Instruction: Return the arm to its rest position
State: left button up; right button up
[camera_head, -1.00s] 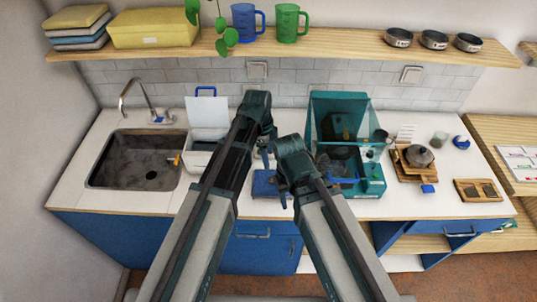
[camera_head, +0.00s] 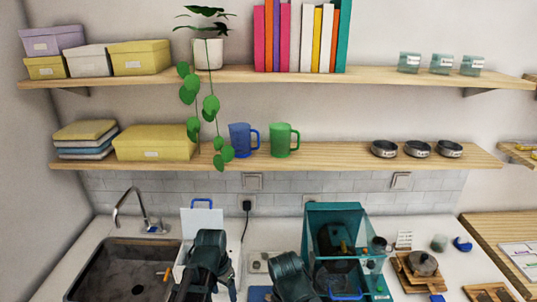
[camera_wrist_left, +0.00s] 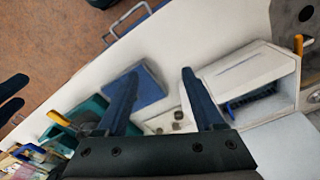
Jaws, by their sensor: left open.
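My left arm (camera_head: 205,262) comes up from the bottom edge in the head view, in front of the white container; its gripper is hidden there. In the left wrist view my left gripper (camera_wrist_left: 158,98) is open, with its two dark blue fingers apart and nothing between them. My right arm (camera_head: 290,280) stands beside it, in front of the teal machine. Two dark prongs at the left edge of the wrist view look like my right gripper's fingers (camera_wrist_left: 18,94), apart and empty.
A sink (camera_head: 122,272), a white container (camera_head: 188,245) and a teal machine (camera_head: 335,235) line the counter. A kettle (camera_head: 423,263) stands on a wooden board at right. A blue flat thing (camera_wrist_left: 145,92) lies below my left gripper. Shelves (camera_head: 300,163) hang above.

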pick_arm(q)
jog(key=s+a+n, duration=0.4)
jog(key=n, duration=0.1)
jog(key=s+d+f+m+b, duration=0.1)
jog(key=s+d+f+b, duration=0.1)
jog(key=d, duration=0.3)
jog(key=s+d+f+m+y+b, duration=0.1)
jog(key=s+d+f+m+b, duration=0.1)
jog(key=d+f+b, duration=0.3)
jog(key=shift+s+d+g+y, duration=0.3)
jog(key=shift+s+d+g, duration=0.1)
jog(key=shift+s+d, duration=0.3)
jog(key=shift+a, duration=0.1)
dwell(0.7)
